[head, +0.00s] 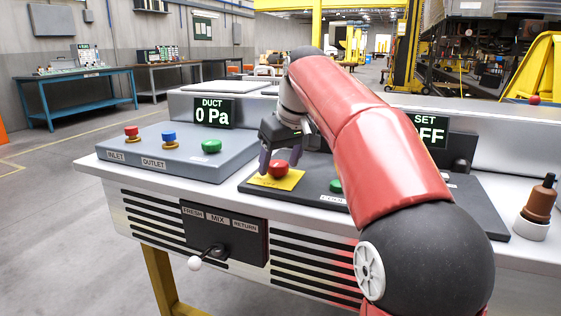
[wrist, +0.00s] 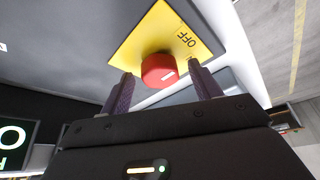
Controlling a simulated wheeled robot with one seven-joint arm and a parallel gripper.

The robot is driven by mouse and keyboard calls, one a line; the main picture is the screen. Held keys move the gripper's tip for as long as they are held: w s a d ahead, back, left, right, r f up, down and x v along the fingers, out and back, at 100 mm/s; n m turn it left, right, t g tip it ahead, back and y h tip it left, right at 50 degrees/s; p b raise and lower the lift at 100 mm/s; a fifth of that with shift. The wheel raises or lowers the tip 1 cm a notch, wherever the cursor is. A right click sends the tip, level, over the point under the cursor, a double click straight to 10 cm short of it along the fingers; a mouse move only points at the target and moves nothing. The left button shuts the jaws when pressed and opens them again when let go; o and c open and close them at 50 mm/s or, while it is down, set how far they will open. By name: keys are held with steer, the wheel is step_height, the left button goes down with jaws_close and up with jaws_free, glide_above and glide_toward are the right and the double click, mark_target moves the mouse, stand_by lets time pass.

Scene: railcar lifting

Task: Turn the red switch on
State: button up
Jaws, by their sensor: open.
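The red switch is a round red knob (head: 279,169) on a yellow plate (head: 291,181) on the dark right-hand panel. In the wrist view the red knob (wrist: 158,71) has a white mark, and its yellow plate (wrist: 150,32) reads OFF at one corner. My gripper (head: 276,150) points down just over the knob. In the wrist view its two dark purple fingers (wrist: 161,77) are spread, one to each side of the knob. I cannot tell whether either finger touches it. The head view partly hides the far finger.
A grey panel (head: 175,165) at left carries red, blue and green knobs. A duct display (head: 213,113) reads 0 Pa; the set display (head: 431,131) is partly hidden by my arm. A green button (head: 336,186) sits right of the plate. A lever (head: 196,262) protrudes below; a brown-topped object (head: 541,197) stands at right.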

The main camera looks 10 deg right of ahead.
steer(key=c, duration=1)
steer(key=shift+a+r+m+p, duration=0.1)
steer(key=shift+m+p, duration=0.2)
steer(key=shift+m, duration=0.1)
steer(key=shift+r+m+h+p, duration=0.1)
steer(key=shift+m+h+p, duration=0.35)
steer(key=shift+m, duration=0.15)
steer(key=m+p, duration=0.1)
steer(key=m+h+p, duration=0.1)
steer(key=m, duration=0.1)
steer(key=shift+a, duration=0.25)
steer(key=m+h+p, duration=0.1)
steer(key=m+p, duration=0.1)
steer(key=m, duration=0.1)
steer(key=shift+a+m+h, duration=0.1)
steer(key=shift+m+h, duration=0.15)
steer(key=shift+m, duration=0.15)
steer(key=shift+w+m+g+h+p, duration=0.1)
steer(key=shift+m+g+h+p, duration=0.4)
steer(key=shift+m, duration=1)
